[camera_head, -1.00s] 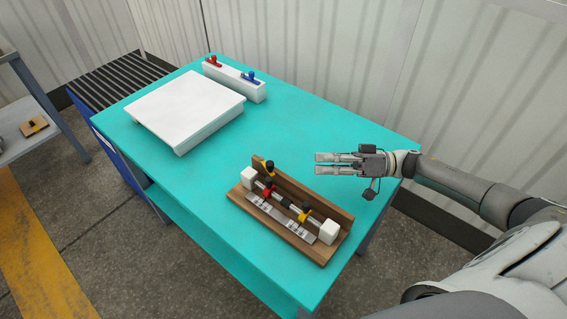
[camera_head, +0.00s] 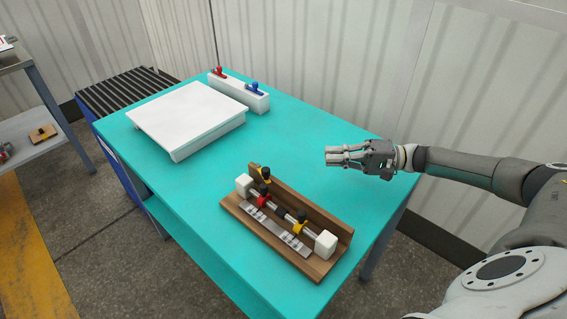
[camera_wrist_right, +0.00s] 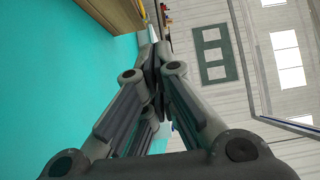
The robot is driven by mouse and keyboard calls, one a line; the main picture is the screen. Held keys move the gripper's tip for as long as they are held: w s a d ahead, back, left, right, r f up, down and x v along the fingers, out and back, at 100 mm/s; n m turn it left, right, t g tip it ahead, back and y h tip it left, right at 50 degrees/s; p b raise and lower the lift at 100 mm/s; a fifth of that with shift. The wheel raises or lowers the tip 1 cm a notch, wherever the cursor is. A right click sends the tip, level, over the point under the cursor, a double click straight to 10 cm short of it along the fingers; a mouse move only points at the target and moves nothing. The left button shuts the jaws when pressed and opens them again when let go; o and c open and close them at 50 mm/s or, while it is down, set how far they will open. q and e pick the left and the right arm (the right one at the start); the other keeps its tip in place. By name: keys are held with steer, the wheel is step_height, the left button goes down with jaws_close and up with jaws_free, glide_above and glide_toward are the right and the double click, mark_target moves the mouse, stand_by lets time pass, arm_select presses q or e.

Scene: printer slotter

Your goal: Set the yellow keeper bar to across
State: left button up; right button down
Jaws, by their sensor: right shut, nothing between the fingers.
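A wooden fixture (camera_head: 317,267) stands on the near part of the turquoise table. It carries a rod between two white blocks. A small yellow bar with a black knob (camera_head: 264,171) sits at the left end of its back board; its exact angle is too small to tell. A yellow piece with a black top (camera_head: 300,222) and a red piece (camera_head: 263,200) sit on the rod. My right gripper (camera_head: 328,156) is shut and empty, above the table to the upper right of the fixture and apart from it. My right gripper's fingers also show in the wrist view (camera_wrist_right: 155,75). My left gripper is not seen.
A white slab (camera_head: 188,114) lies at the table's far left. Behind it is a white box (camera_head: 240,95) with a red and a blue handle. The turquoise table (camera_head: 290,135) is clear between these and the fixture. A corrugated wall stands behind.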

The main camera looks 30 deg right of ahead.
mark_target(263, 169)
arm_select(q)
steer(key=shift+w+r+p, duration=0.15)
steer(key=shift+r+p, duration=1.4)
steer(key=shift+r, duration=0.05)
arm_select(e)
steer(key=shift+s+a+x, duration=0.25)
steer(key=shift+s+x, duration=0.15)
steer(key=shift+x, duration=1.75)
steer(key=shift+s+a+x, duration=0.25)
steer(key=shift+s+x, duration=0.15)
steer(key=shift+x, duration=1.75)
steer(key=shift+s+a+x, duration=0.2)
steer(key=shift+s+x, duration=0.2)
steer(key=shift+x, duration=1.75)
steer(key=shift+r, duration=0.1)
